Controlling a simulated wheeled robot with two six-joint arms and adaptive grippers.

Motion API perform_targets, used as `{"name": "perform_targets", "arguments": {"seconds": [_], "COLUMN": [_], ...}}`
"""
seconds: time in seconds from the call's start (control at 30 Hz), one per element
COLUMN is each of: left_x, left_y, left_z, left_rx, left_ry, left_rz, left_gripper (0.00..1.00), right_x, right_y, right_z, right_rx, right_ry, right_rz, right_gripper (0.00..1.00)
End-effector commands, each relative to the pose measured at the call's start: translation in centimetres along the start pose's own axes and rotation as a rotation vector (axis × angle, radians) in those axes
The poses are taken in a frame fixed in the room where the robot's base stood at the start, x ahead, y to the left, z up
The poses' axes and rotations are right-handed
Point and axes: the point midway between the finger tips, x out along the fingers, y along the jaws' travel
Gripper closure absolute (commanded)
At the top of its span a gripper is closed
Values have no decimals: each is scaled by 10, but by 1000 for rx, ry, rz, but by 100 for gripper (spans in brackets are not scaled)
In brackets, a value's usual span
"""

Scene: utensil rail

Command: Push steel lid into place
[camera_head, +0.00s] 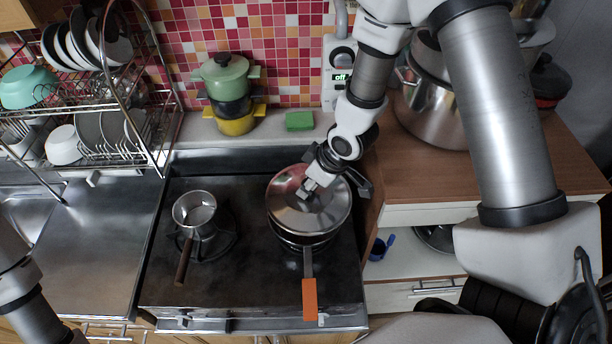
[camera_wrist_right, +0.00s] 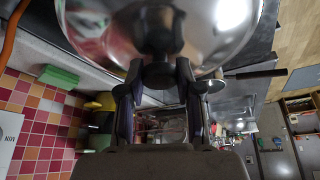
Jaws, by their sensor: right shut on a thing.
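The round steel lid (camera_head: 290,215) is over the dark pan (camera_head: 305,243) with the orange handle (camera_head: 309,299), on the right side of the stove. Whether its rim touches the pan all round, I cannot tell. My right gripper (camera_head: 308,188) is at the top of the lid, shut on its knob. In the right wrist view the dark knob (camera_wrist_right: 160,42) sits between the two fingers of the right gripper (camera_wrist_right: 160,78), under the shiny lid (camera_wrist_right: 215,25). My left arm shows only at the lower left edge; its gripper is out of view.
A small saucepan (camera_head: 196,212) stands on the stove's left side. A green pot (camera_head: 224,76) stacked above a yellow pot (camera_head: 234,122) and a green sponge (camera_head: 299,121) are on the back ledge. A dish rack (camera_head: 160,122) is at left; a large steel pot (camera_head: 428,112) stands on the wooden counter at right.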

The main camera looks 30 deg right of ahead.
Motion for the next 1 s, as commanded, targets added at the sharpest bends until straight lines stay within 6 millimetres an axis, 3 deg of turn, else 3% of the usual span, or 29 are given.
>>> {"name": "perform_targets", "arguments": {"seconds": [0.6, 1.0], "left_x": [45, 46], "left_y": [0, 0], "left_z": [-1, -1], "left_rx": [0, 0], "left_ry": [3, 3], "left_rz": [0, 0], "left_gripper": [52, 52], "right_x": [53, 56], "right_y": [2, 2], "right_z": [20, 21], "right_rx": [0, 0], "right_ry": [-1, -1], "right_rz": [-2, -1], "right_gripper": [100, 100]}}
